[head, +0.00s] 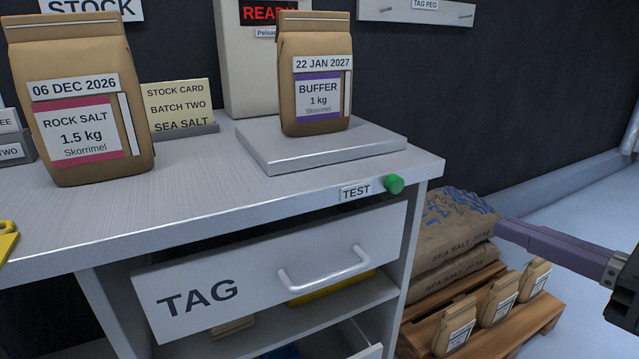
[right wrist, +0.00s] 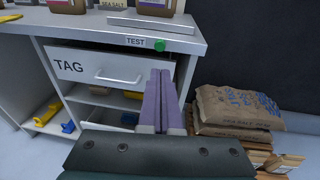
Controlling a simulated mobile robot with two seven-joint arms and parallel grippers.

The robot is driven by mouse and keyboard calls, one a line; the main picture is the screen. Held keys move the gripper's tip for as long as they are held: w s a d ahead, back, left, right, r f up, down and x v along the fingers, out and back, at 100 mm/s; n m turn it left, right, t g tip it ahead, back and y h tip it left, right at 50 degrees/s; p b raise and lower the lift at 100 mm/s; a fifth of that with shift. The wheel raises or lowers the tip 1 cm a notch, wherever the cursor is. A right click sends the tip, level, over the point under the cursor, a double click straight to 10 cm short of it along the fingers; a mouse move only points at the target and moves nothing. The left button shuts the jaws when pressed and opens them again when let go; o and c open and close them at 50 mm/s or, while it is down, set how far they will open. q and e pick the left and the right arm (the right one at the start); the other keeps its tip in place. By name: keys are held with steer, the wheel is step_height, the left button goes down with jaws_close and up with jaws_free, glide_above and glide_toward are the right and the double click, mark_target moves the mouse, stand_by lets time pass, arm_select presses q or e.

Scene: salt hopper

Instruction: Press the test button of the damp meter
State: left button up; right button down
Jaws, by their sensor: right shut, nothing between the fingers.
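The round green button (head: 394,184) sits on the bench's front edge at its right end, beside a TEST label (head: 356,192). It also shows in the right wrist view (right wrist: 159,45). A pale upright unit (head: 246,75) with a red READY display stands at the back of the bench. My right gripper (head: 499,229) comes in from the right with purple fingers shut and empty. Its tips are right of the button and lower in the head view, apart from it. In the right wrist view the fingers (right wrist: 160,74) point up below the button. My left gripper is not in view.
A flat metal plate (head: 258,157) holds a BUFFER bag (head: 316,60). A ROCK SALT bag (head: 72,158) stands at left. The TAG drawer (head: 273,269) below the button is partly open, with a handle. Sea salt sacks (head: 452,232) and small bags sit on a pallet at right.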

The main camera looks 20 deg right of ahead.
mark_target(399, 186)
steer(key=x, duration=1.4)
steer(key=shift+d+b, duration=0.1)
steer(key=shift+b, duration=0.2)
